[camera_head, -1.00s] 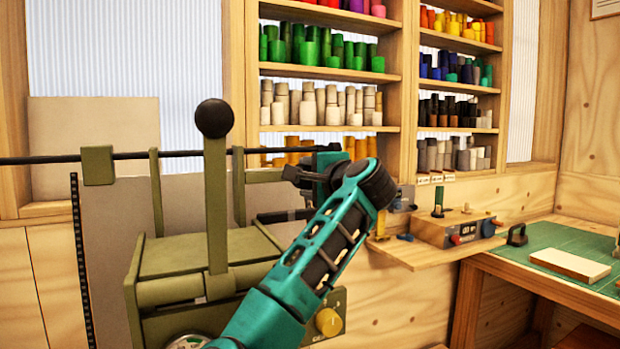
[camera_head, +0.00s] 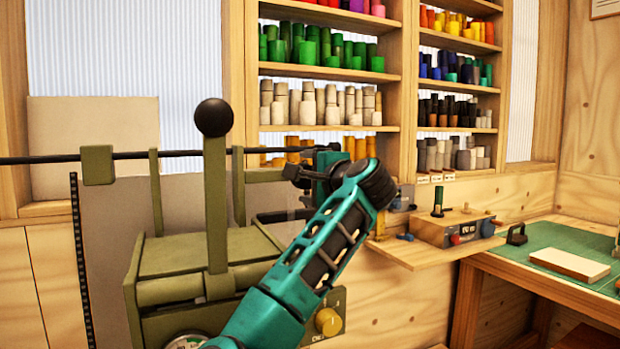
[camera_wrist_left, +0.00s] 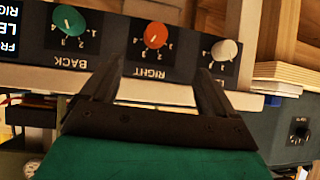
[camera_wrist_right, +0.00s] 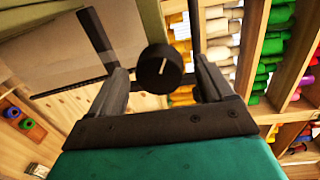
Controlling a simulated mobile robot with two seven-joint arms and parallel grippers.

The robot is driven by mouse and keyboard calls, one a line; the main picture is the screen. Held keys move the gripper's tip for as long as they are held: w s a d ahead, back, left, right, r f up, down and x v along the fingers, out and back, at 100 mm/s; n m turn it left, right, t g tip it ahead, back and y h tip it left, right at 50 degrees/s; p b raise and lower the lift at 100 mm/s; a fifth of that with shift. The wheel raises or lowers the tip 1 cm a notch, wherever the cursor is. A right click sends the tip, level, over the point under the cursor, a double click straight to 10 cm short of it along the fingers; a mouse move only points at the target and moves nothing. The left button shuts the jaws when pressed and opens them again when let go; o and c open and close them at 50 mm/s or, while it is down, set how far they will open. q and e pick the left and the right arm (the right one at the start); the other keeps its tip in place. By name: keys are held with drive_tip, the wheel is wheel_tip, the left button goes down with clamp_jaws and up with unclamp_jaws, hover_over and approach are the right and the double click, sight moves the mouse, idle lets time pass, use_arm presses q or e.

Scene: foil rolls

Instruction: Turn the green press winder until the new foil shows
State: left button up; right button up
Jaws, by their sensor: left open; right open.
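The green press (camera_head: 200,262) stands at the left of the head view, with an upright lever (camera_head: 216,200) topped by a black ball. A dark rod (camera_head: 60,159) runs across it. My right gripper (camera_head: 297,173) is at the rod's right end, partly hidden by its own wrist. In the right wrist view a round black knob with a white mark, apparently the winder (camera_wrist_right: 159,70), sits between the open fingers of my right gripper (camera_wrist_right: 161,84). I cannot tell whether they touch it. My left gripper (camera_wrist_left: 152,80) is open and empty before a dark dial panel (camera_wrist_left: 110,45). No foil is clearly recognisable.
The left wrist view shows a green dial (camera_wrist_left: 69,20), an orange dial (camera_wrist_left: 155,35) and a white dial (camera_wrist_left: 224,50). Shelves of coloured rolls (camera_head: 330,105) stand behind the press.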

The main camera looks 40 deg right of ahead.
drive_tip(key=b+v, duration=0.1)
drive_tip(key=v, duration=1.2)
drive_tip(key=shift+d, duration=0.1)
